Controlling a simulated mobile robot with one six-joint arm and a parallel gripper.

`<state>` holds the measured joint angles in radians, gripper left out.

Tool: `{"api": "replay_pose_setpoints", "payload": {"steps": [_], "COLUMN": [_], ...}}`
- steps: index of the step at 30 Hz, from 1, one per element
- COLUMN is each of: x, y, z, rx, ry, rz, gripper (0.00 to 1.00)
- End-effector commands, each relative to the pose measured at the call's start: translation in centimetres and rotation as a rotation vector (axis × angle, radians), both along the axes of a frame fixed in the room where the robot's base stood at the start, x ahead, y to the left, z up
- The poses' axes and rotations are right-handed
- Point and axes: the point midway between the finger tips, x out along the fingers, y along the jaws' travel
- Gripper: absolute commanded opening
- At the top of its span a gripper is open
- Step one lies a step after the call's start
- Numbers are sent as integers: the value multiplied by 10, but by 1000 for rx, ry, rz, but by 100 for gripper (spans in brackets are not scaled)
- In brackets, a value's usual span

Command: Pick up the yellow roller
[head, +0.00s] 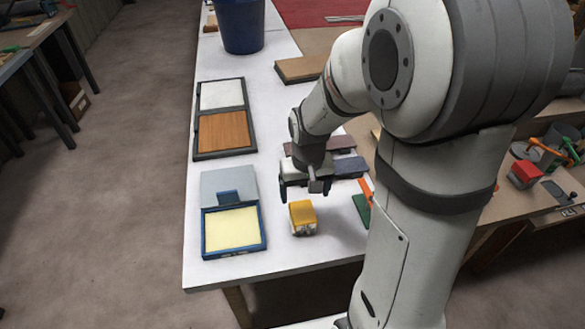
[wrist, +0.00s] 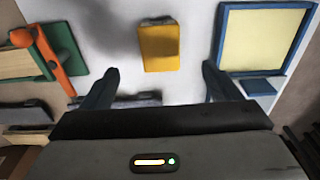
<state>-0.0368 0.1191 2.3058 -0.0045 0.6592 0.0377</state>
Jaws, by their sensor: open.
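The yellow thing (head: 302,213), which I take for the roller, is small and boxy with grey parts at its near side. It rests on the white table top (head: 215,180), right of the blue-framed tray. My gripper (head: 305,188) is open and empty, above the table just behind the yellow roller in the head view. In the wrist view, the yellow roller (wrist: 158,48) shows ahead of the two spread fingers, roughly centred between them, with a grey bar along its far edge. No contact shows.
The blue tray (head: 263,247) with a cream pad stands close left of the roller. A green board (wrist: 70,45) with an orange clamp (wrist: 48,48) lies on the other side. A dark frame (head: 196,125) and a blue bucket (head: 238,25) stand farther back. The table's near edge is close.

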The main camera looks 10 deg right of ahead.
Motion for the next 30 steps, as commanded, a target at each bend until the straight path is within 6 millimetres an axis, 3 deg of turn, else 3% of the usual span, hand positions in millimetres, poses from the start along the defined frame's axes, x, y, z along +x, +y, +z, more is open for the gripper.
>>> {"api": "replay_pose_setpoints", "payload": {"steps": [1, 6, 15, 24, 30], "x": [8, 23, 27, 13, 15], "y": [0, 0, 0, -1, -1], "z": [-17, -51, -83, -121, -139], "rx": [0, 0, 1, 1, 1], "ry": [20, 50, 61, 63, 59], "rz": [-1, -2, -2, -3, -3], "gripper": [84, 84, 84, 84, 84]}}
